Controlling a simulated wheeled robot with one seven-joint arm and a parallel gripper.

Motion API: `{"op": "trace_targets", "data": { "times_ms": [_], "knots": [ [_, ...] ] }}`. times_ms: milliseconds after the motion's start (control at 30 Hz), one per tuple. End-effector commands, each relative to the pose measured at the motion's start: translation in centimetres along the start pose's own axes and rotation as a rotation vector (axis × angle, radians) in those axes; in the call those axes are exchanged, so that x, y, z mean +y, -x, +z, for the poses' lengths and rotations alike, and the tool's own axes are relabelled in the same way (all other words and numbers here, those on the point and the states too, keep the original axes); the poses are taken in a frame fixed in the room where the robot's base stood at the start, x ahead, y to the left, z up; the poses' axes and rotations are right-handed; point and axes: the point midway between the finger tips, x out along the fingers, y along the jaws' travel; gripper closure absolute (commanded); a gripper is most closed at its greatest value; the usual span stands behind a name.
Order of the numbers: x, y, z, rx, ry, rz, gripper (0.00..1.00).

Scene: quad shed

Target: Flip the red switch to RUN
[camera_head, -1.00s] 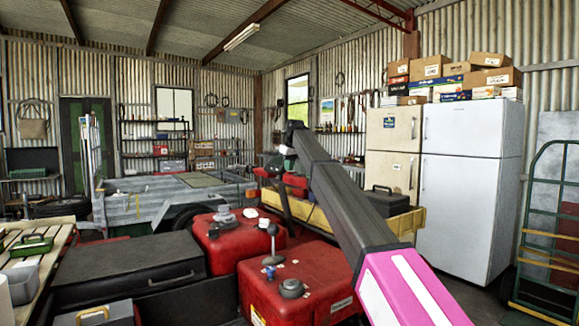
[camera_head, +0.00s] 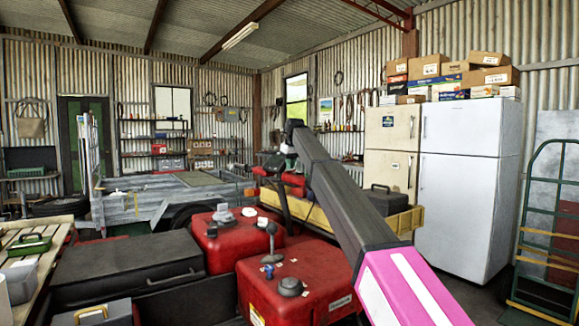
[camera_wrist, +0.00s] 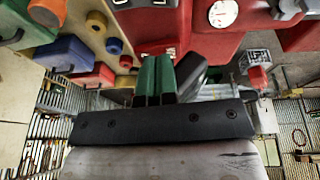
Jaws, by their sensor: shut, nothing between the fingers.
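My gripper (camera_wrist: 152,78) shows in the wrist view as two green fingers pressed together, with nothing between them. A small red piece (camera_wrist: 258,78) sits to the right of the fingers, below a dark plate with pale markings (camera_wrist: 254,59). It may be the red switch, but the lettering is too small to read and its position cannot be told. The fingers are apart from it in the picture. In the head view, my arm reaches to the red quad's handlebar area, where the switch cannot be made out.
Red fuel containers (camera_head: 300,285) and a black case (camera_head: 125,270) fill the foreground. A grey trailer (camera_head: 165,200) stands behind at left. Fridges (camera_head: 465,185) and a green hand truck (camera_head: 545,225) stand at right. Several coloured knobs (camera_wrist: 95,22) lie upper left in the wrist view.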

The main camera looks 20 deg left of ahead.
Motion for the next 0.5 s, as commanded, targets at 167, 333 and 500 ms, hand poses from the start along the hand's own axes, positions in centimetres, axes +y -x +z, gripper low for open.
{"op": "trace_targets", "data": {
  "times_ms": [167, 333, 500],
  "knots": [
    [0.0, 0.2, -0.1, 0.0, 0.0, 0.0, 1.0],
    [0.3, 1.9, -1.0, 0.001, -0.002, 0.001, 1.0],
    [0.3, 5.1, -1.8, 0.001, -0.003, 0.002, 1.0]
  ]
}}
